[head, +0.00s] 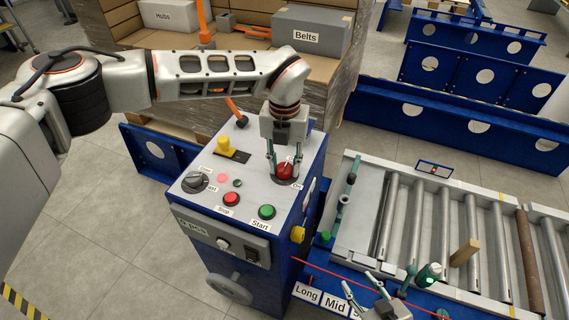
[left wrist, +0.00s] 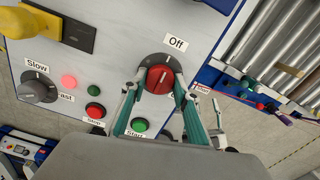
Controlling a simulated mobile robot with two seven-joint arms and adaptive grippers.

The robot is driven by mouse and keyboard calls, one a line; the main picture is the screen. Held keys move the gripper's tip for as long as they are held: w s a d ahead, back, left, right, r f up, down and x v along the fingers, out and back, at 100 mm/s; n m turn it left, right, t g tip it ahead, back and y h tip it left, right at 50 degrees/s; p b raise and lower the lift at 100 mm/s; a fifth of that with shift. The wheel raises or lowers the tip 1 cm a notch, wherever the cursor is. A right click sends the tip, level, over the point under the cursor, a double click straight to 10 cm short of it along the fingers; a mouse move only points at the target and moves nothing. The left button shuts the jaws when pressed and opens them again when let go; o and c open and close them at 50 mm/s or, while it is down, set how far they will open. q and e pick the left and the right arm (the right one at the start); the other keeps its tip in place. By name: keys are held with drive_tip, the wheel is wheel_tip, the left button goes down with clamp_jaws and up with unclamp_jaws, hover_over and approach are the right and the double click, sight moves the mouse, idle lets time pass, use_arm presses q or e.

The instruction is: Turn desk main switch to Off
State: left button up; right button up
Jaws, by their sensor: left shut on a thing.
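The main switch is a red rotary knob (head: 285,170) on a dark round base, at the right side of the desk's sloped grey panel (head: 254,185). My left gripper (head: 284,168) reaches down from above and is shut on this knob, one finger on each side. In the left wrist view, the red knob (left wrist: 160,79) sits between the fingertips, below the "Off" label (left wrist: 176,42). A pale mark on the knob slants up and right; its exact setting is hard to tell. My right gripper (head: 378,285) is open at the bottom edge of the head view.
The panel also holds a yellow handle (head: 224,145), a grey speed knob (head: 194,182), a red stop button (head: 231,199) and a green start button (head: 267,212). A roller conveyor (head: 400,215) stands to the right. Boxes (head: 312,30) on a pallet stand behind.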

sight(285, 167)
use_arm(q)
drive_tip(key=o, duration=1.1)
wheel_tip(285, 167, up, 12)
drive_tip(key=shift+r, duration=0.1)
